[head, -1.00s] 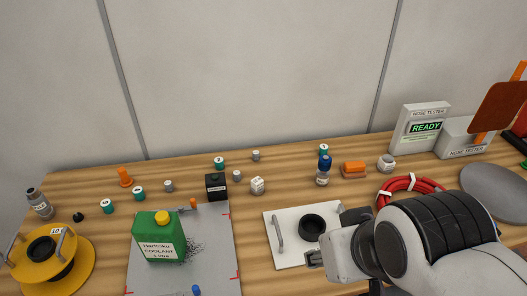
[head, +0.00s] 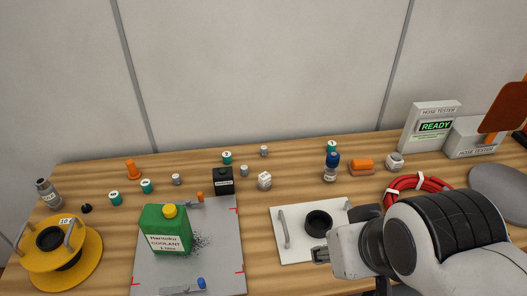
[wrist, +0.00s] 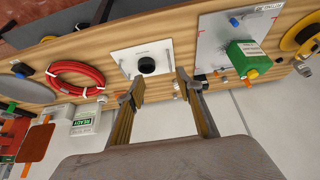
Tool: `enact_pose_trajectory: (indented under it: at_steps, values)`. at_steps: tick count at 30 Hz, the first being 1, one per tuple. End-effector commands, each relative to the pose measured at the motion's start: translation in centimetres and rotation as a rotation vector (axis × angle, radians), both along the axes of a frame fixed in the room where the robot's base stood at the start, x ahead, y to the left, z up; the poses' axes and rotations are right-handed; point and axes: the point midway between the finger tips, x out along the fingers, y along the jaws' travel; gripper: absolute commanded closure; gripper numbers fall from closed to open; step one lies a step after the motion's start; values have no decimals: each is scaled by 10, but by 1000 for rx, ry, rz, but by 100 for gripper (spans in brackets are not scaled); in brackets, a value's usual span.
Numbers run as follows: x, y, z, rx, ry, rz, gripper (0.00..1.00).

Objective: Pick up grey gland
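Three small grey cylindrical pieces that look like glands stand apart on the wooden bench in the head view: one at the left (head: 176,179), one right of the black box (head: 244,171), and one farthest back (head: 264,151). I cannot tell which one is meant. My gripper (head: 340,233) is at the lower right, beside the white plate and well to the right of these pieces. In the wrist view, my gripper's (wrist: 159,84) two fingers are spread with nothing between them.
A green coolant jug (head: 166,230) stands on the grey mat (head: 215,275). A black box (head: 223,181) and white block (head: 264,181) are near the grey pieces. A white plate (head: 292,250) with a black ring, a blue-capped bottle (head: 331,168) and red hose (head: 395,190) lie farther right.

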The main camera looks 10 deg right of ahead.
Motion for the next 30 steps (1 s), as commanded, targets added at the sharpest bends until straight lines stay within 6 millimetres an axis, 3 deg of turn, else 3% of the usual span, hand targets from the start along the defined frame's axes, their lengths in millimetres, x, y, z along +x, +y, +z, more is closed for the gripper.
enact_pose_trajectory:
  at_steps: [11, 17, 23, 30]
  values:
    - [1, 0, 0, 0, 0, 0, 62]
    - [12, -2, 3, -5, -11, -3, 62]
    - [44, -6, 9, -18, -39, -9, 62]
    - [99, -12, 16, -38, -91, -14, 62]
